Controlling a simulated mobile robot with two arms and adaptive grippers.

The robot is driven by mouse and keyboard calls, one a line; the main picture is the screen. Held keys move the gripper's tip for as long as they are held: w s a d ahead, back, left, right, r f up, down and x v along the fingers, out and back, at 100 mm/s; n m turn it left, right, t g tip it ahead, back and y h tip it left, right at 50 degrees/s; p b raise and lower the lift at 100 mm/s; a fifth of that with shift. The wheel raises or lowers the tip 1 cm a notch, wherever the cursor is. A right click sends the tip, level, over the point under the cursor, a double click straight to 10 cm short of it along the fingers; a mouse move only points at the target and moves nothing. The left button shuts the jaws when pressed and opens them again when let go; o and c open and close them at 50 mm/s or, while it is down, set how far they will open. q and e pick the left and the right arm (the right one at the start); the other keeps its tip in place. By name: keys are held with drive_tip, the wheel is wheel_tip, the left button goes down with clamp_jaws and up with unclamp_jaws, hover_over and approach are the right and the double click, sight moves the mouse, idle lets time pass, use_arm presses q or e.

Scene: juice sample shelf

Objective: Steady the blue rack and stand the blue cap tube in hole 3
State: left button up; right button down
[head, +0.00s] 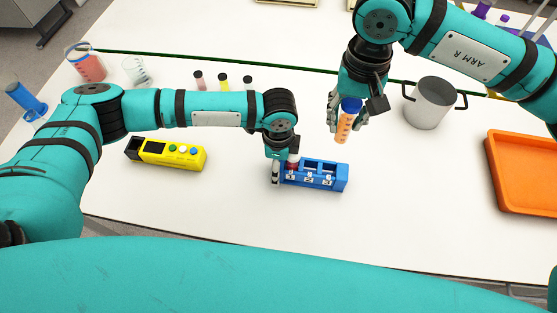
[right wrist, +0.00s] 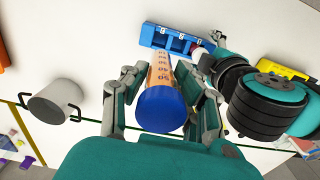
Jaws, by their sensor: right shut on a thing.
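The blue rack (head: 338,183) stands on the white table with labels 1, 2 and 3 from left to right; it also shows in the right wrist view (right wrist: 174,42). Holes 2 and 3 look empty. A white and red item (head: 293,159) shows at hole 1, partly hidden by my left gripper. My left gripper (head: 284,170) is down at the rack's left end; its grip is unclear. My right gripper (head: 347,119) is shut on the blue cap tube (head: 344,128), orange and near upright, above and right of the rack. Its blue cap faces the right wrist camera (right wrist: 160,108).
A grey pot (head: 431,103) and an orange tray (head: 525,172) are at the right. Small vials (head: 223,82) and beakers (head: 88,66) stand at the back left. The table front is clear.

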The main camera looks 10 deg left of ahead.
use_arm(q)
drive_tip(key=c, duration=1.4)
use_arm(e)
wheel_tip(320, 180, down, 13)
drive_tip(key=shift+r, duration=0.15)
